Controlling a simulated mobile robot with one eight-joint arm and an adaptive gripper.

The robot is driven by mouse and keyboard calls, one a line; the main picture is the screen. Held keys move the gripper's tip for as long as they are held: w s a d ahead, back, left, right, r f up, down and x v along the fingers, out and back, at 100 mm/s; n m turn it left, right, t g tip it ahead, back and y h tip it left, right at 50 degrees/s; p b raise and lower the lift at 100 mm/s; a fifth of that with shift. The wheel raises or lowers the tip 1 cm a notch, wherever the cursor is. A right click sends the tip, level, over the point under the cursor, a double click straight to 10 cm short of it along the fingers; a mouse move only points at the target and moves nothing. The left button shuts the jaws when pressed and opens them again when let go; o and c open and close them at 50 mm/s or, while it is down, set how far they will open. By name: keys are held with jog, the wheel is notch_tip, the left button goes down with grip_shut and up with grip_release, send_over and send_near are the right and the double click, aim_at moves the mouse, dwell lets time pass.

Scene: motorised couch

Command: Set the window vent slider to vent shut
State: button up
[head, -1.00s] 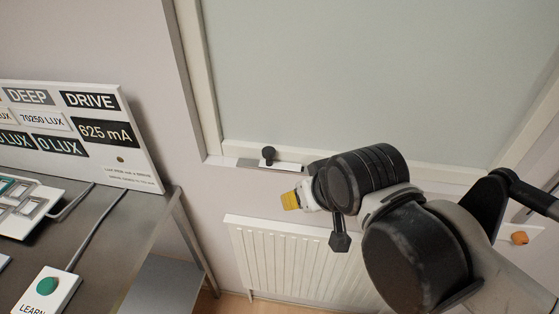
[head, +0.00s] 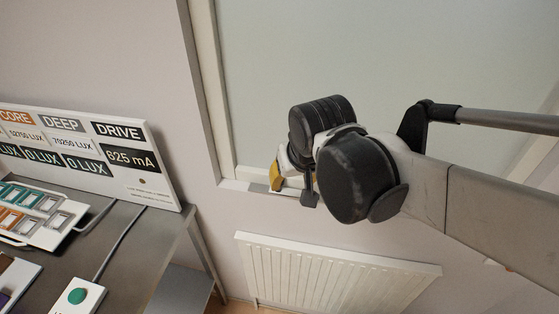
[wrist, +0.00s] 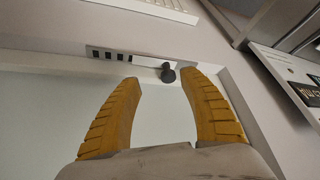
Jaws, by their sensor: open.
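The window vent slider shows in the wrist view as a dark round knob (wrist: 167,73) at the right part of a pale vent strip (wrist: 150,62) on the window frame. Several dark slots (wrist: 110,55) show left of the knob. My gripper (wrist: 161,80) is open, with its two yellow fingers apart. The knob appears between the fingertips, close to the right one; I cannot tell whether they touch. In the head view my gripper (head: 277,178) is at the window's lower edge and hides the knob.
A white radiator (head: 335,270) is on the wall below the window (head: 380,70). At left, a grey table (head: 120,250) holds a sign board (head: 85,150), a switch panel (head: 30,215) and a green button (head: 78,296). The wall between table and window is clear.

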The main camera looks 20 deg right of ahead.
jog(key=w+a+r+p, duration=0.1)
jog(key=w+r+p, duration=0.2)
jog(key=w, duration=0.1)
jog(key=shift+g, duration=0.4)
jog(key=b+x, duration=0.5)
jog(key=x, duration=0.6)
jog(key=shift+s+f, duration=0.15)
jog(key=shift+f, duration=0.1)
jog(key=shift+c, duration=0.5)
grip_shut()
jog(key=shift+s+d+m, duration=0.1)
jog(key=shift+m, duration=0.2)
